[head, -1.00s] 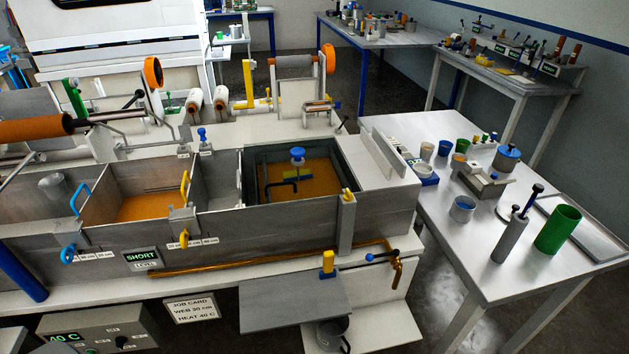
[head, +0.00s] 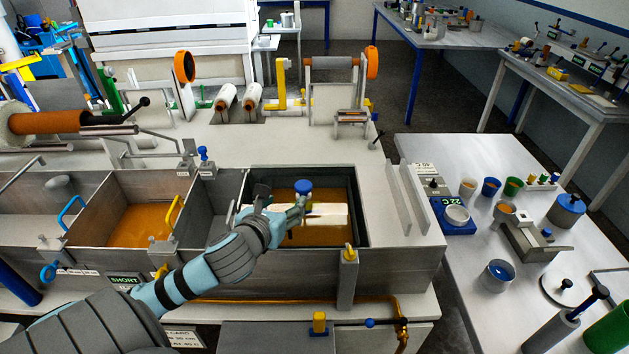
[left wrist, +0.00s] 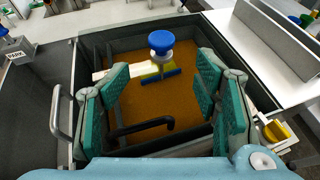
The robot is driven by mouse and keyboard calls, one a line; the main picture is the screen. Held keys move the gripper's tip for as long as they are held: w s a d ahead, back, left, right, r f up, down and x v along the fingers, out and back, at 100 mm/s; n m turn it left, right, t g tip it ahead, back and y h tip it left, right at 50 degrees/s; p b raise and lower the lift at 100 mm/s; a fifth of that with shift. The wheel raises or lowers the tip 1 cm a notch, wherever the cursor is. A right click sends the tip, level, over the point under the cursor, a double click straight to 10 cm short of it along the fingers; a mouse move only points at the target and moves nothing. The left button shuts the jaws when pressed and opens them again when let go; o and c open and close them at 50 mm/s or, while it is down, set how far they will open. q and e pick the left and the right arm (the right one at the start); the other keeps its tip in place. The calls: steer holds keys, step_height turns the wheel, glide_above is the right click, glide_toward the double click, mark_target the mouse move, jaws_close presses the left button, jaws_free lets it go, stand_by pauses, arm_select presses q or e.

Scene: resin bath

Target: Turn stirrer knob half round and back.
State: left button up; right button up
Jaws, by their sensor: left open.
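The blue stirrer knob (head: 303,187) stands upright over the orange resin in the right-hand bath tank (head: 362,215). In the left wrist view the round blue knob (left wrist: 160,41) sits beyond the fingertips, above a blue crosspiece. My left gripper (head: 282,204) reaches over the tank, just in front of and left of the knob. It is open, its green-padded fingers (left wrist: 163,78) wide apart with nothing between them, and the knob lines up with the gap. I see no contact. My right gripper is in neither view.
A pale flat bar (head: 328,214) crosses the tank below the knob. A black bent rod (left wrist: 145,132) lies over the resin. A yellow-handled divider (head: 174,214) stands to the left. A yellow knob (head: 349,252) tops the front right post.

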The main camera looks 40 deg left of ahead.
mark_target(303, 186)
arm_select(q)
steer(key=x, duration=1.3)
steer(key=shift+w+d, duration=0.2)
steer(key=shift+w, duration=0.05)
steer(key=shift+w+a+f, duration=0.2)
steer(key=shift+w+f, duration=0.1)
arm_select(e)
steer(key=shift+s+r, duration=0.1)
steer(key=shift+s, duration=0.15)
arm_select(q)
steer(key=shift+s, duration=0.15)
steer(key=c, duration=1.1)
